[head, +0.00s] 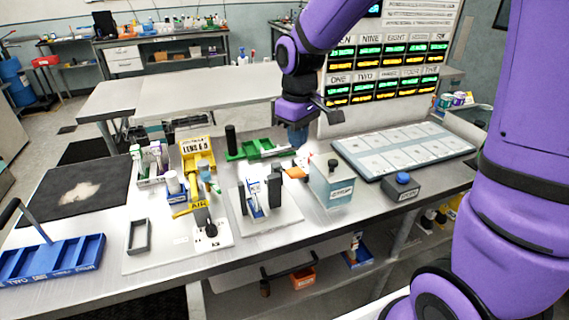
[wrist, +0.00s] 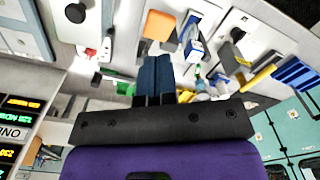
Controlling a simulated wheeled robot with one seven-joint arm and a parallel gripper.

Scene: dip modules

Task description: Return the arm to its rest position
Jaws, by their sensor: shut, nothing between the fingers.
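My purple arm reaches in from the right in the head view and bends down over the bench. My gripper (head: 299,138) points down above the far middle of the bench, over the area behind a grey box with a black knob (head: 333,185). In the wrist view, the dark blue fingers of my gripper (wrist: 153,62) lie together, with nothing between them. An orange piece (head: 296,172) is below and near the fingertips in the head view.
A panel of lit displays (head: 388,70) stands close behind my gripper. A white-celled tray (head: 405,150) and a box with a blue button (head: 402,187) are on the right. A green holder (head: 262,150), yellow stand (head: 197,160) and blue tray (head: 55,260) are on the left.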

